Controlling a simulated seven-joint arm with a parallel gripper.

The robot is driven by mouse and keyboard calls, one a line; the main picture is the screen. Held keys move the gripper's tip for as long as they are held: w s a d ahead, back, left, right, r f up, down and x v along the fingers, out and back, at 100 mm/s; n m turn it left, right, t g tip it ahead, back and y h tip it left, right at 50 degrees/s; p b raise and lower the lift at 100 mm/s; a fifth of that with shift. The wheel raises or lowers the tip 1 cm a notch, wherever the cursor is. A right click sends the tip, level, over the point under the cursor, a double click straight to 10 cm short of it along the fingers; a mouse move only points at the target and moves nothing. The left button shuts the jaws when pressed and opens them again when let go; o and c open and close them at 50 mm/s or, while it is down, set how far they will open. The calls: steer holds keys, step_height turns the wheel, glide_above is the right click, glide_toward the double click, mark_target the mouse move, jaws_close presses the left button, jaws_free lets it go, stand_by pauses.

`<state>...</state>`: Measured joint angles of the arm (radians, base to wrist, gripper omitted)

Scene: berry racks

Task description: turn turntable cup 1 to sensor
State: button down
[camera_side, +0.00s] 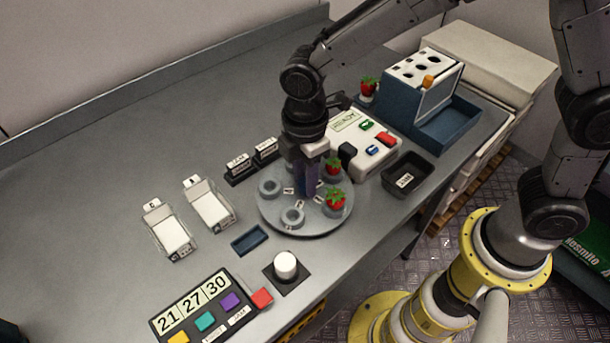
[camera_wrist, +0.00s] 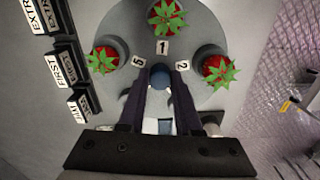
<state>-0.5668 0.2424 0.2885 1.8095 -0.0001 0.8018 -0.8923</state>
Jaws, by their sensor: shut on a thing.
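The grey turntable (camera_side: 315,226) stands on the bench with cups around its rim. My gripper (camera_side: 308,190) points down over its centre. In the wrist view my gripper (camera_wrist: 160,78) is shut on the blue centre knob (camera_wrist: 160,92). Cup 1's label (camera_wrist: 162,47) is straight ahead, with a strawberry (camera_wrist: 166,17) in its cup. Strawberries also sit by label 5 (camera_wrist: 104,60) and label 2 (camera_wrist: 218,70). In the side view two strawberries show and two cups (camera_side: 292,217) are empty. A white READY device (camera_side: 372,140) has a black block (camera_side: 347,152) beside the turntable; I cannot tell which part is the sensor.
A black tray (camera_side: 407,174) and blue dispenser (camera_side: 410,85) stand to the right. Small black label holders (camera_side: 240,168) are behind left. Clear containers (camera_side: 209,204), a blue dish (camera_side: 249,240), a white knob (camera_side: 285,265) and a number panel (camera_side: 205,310) are in front and left.

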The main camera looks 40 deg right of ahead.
steer(key=shift+r+n, duration=0.1)
steer(key=shift+n, duration=0.5)
stand_by(0.3)
steer(key=c, duration=0.6)
jaws_free()
step_height(320, 180, up, 14)
